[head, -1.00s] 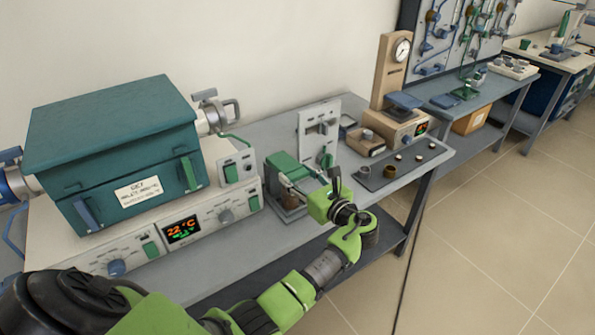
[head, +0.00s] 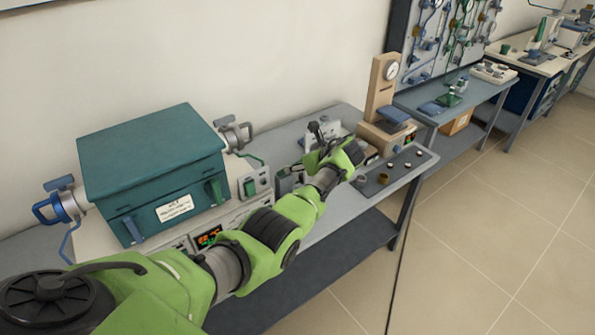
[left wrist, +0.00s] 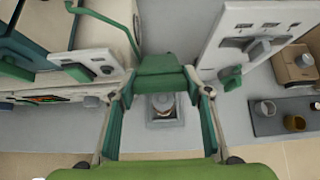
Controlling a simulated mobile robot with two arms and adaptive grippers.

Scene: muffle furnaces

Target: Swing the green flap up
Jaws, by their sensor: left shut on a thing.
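The green flap (left wrist: 160,66) shows in the left wrist view as a green block between the fingertips of my left gripper (left wrist: 161,88). The fingers press on its two sides, so the gripper is shut on it. Below, between the fingers, a small grey pedestal with a round piece (left wrist: 164,104) stands on the bench. In the head view my left forearm and wrist reach over the bench, and they hide the fingertips and most of the flap's device. My right gripper is out of view.
A teal muffle furnace (head: 150,160) stands left of my arm. A white upright panel (left wrist: 252,40) is close on the right of the gripper. A dark tray (left wrist: 290,118) with small cups lies further right. A tan gauge stand (head: 383,90) is behind it.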

